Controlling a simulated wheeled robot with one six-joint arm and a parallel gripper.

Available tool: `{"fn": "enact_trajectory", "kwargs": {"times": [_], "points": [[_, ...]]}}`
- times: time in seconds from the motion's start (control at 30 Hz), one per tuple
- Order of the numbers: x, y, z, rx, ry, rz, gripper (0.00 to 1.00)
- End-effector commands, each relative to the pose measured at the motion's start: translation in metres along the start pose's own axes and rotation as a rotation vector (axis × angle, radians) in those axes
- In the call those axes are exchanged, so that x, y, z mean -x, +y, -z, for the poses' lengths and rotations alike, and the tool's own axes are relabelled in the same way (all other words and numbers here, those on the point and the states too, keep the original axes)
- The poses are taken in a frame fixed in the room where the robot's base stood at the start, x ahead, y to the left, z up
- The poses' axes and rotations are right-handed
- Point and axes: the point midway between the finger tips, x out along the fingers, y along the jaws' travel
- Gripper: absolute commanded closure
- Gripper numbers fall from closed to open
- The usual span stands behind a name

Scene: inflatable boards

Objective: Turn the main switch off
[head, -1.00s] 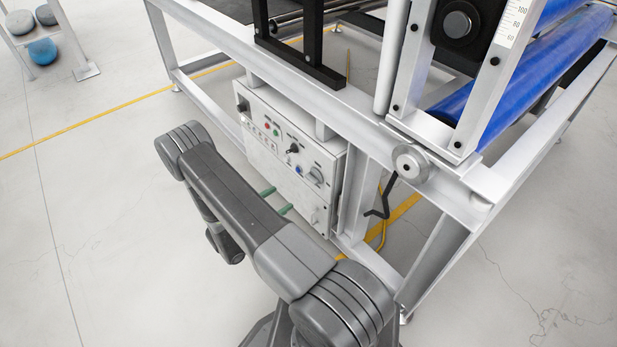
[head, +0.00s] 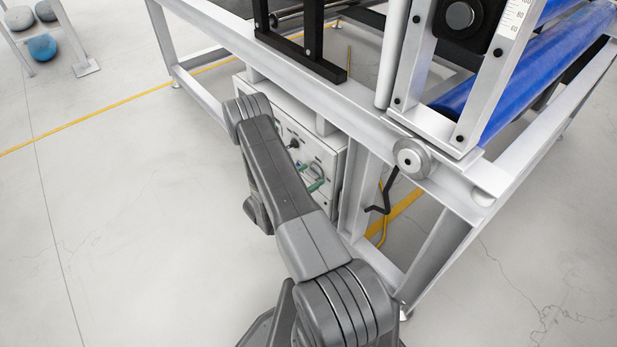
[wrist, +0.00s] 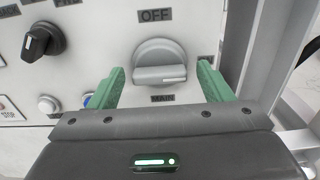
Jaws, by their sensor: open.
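The main switch (wrist: 160,60) is a grey rotary knob on the white panel in the wrist view. An OFF label (wrist: 155,15) is above it and a MAIN label (wrist: 163,98) below. Its grip bar lies roughly level across the picture, with a white mark on it. My gripper (wrist: 160,74) is open, with one green finger on each side of the knob and a visible gap to it on both sides. In the head view my gripper (head: 311,175) is at the panel's right part, where the fingers and arm mostly hide the switch.
The control box (head: 328,150) hangs under the machine's white frame (head: 350,115). A black selector knob (wrist: 42,41) and a white push button (wrist: 48,104) are left of the switch. A frame post (wrist: 240,40) stands close to its right. Open floor lies to the left.

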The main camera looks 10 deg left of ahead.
Motion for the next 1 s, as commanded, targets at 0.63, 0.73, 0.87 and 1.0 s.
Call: {"fn": "enact_trajectory", "kwargs": {"times": [0.63, 0.73, 0.87, 1.0], "points": [[-0.0003, 0.0000, 0.0001, 0.005, 0.000, 0.000, 0.72], [-0.0003, 0.0000, 0.0006, 0.021, 0.000, 0.001, 0.72], [-0.0003, 0.0001, 0.0014, 0.067, 0.000, 0.001, 0.72], [-0.0005, 0.0006, 0.0019, 0.152, 0.000, 0.001, 0.72]]}}
